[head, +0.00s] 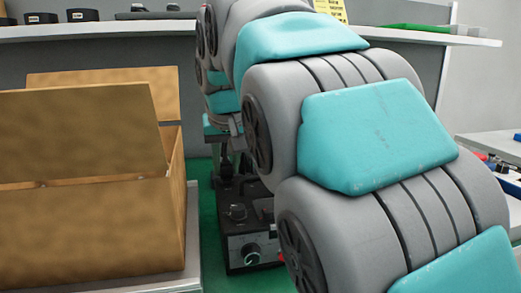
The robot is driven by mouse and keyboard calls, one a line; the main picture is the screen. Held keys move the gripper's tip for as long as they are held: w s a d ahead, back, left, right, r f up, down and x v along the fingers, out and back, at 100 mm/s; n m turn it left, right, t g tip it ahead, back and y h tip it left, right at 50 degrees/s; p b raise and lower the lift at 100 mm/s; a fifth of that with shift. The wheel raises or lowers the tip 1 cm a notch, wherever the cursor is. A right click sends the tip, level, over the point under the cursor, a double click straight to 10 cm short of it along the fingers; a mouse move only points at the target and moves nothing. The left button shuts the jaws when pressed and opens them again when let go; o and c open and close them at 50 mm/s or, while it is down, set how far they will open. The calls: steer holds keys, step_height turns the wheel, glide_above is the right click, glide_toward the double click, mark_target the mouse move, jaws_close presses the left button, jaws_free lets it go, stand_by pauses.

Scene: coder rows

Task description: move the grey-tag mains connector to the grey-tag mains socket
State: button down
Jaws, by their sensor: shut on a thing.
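My grey and teal arm fills the middle and right of the head view and bends down at the back. My gripper (226,150) is small and partly hidden at the arm's far end, above a black unit (247,232) with knobs. It is shut on a small dark thing (225,168), which looks like the mains connector. I cannot make out a grey tag on it. The dark thing is just above or against the top of the black unit; I cannot tell which. I cannot identify the grey-tag mains socket; my arm hides much of the scene.
An open cardboard box (85,235) with raised flaps stands at the left on a grey surface. A pale shelf (110,28) at the back bears several dark items and, at right, a green item (415,27). Another table (500,145) with small parts is at the right edge. Green floor shows between.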

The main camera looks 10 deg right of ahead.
steer(key=shift+f, duration=0.25)
stand_by(0.4)
steer(key=c, duration=0.5)
jaws_free()
steer(key=shift+r, duration=0.1)
